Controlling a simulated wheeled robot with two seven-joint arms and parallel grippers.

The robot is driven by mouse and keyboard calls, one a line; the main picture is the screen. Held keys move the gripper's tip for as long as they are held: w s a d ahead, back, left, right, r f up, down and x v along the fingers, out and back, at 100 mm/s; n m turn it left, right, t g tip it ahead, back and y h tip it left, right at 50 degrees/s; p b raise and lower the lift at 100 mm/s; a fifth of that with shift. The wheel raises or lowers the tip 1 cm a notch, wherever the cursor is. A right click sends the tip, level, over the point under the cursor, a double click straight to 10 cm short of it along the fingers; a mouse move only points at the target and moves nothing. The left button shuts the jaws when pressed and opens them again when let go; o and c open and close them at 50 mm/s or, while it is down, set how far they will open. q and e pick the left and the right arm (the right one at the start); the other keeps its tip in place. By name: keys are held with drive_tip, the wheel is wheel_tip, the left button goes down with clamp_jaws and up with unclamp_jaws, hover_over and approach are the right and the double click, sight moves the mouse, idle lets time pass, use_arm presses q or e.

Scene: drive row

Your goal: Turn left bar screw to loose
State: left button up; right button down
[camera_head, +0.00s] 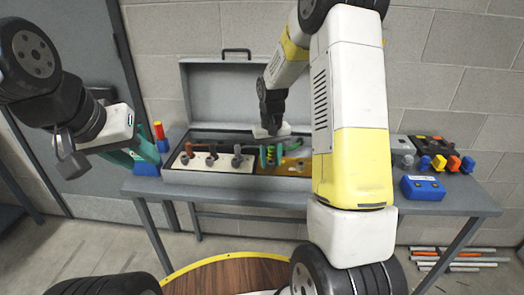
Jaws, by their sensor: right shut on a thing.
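An open grey case (180,95) stands on the bench. Which piece is the left bar screw I cannot tell. My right gripper (270,156) points down into the case, right of the white panel. Its teal fingers are shut on a small part that they hide. My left gripper (138,155) is above the bench's left end, away from the panel. Its jaw gap is not clear.
The case lid stands open against the wall. My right arm hides the case's right end.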

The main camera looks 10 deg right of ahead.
drive_tip(key=shift+n, duration=1.6)
drive_tip(key=shift+w, duration=0.1)
drive_tip(key=shift+r, duration=0.1)
drive_tip(key=c, duration=1.1)
unclamp_jaws()
wheel_tip(320, 180, up, 8)
drive_tip(key=shift+f, duration=0.25)
drive_tip(key=shift+r, duration=0.15)
